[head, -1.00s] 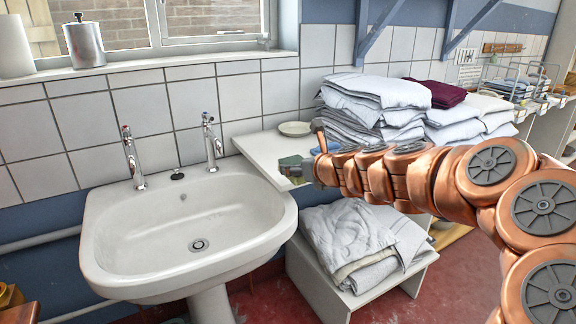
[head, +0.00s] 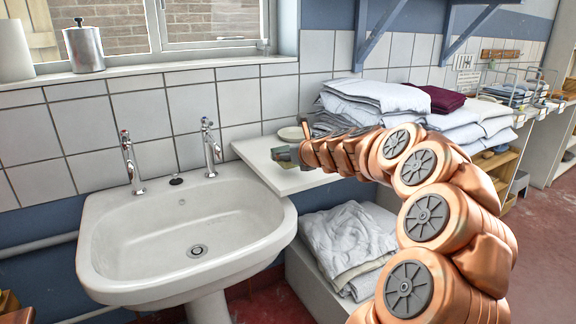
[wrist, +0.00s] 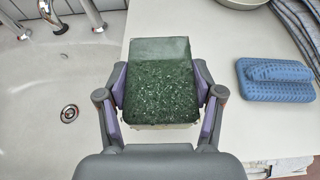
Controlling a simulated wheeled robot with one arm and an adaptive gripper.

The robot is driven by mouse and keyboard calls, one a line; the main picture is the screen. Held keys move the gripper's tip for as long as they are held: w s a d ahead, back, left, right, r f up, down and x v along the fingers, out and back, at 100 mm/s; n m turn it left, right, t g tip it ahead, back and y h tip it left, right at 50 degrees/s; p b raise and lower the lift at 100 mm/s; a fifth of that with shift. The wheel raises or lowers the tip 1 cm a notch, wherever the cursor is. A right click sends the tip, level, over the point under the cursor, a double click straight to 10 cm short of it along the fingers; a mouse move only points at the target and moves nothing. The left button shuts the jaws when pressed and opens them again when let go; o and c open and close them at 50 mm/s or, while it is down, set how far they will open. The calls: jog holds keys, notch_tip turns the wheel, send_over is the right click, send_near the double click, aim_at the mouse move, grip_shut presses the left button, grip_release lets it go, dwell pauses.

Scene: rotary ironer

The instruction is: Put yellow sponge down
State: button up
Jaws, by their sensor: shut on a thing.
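The sponge (wrist: 160,85) sits between the fingers of my gripper (wrist: 162,98) in the wrist view, its dark green scouring face up and a thin pale edge showing at the near end. My gripper is shut on its two sides. In the head view the sponge (head: 283,155) is a small greenish shape at the gripper's tip, over the left part of the white shelf (head: 262,170) beside the sink. I cannot tell whether it touches the shelf. Its underside is hidden.
The sink (head: 180,240) with two taps is at the left. A pale dish (head: 291,133) stands at the shelf's back. A blue ribbed object (wrist: 275,80) lies right of the sponge. Folded linen (head: 375,95) is stacked further right. Shelf surface near the sponge is clear.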

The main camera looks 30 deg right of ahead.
jog(key=shift+w, duration=0.35)
jog(key=shift+d+f+b, duration=0.1)
jog(key=shift+f+b, duration=0.55)
jog(key=shift+f, duration=1.1)
jog(key=shift+f, duration=0.15)
jog(key=o, duration=0.7)
jog(key=shift+o, duration=0.2)
jog(key=shift+s+r, duration=0.25)
jog(key=shift+r, duration=0.05)
jog(key=p+v, duration=0.1)
jog(key=v, duration=1)
jog(key=shift+s, duration=0.3)
jog(key=shift+r, duration=0.1)
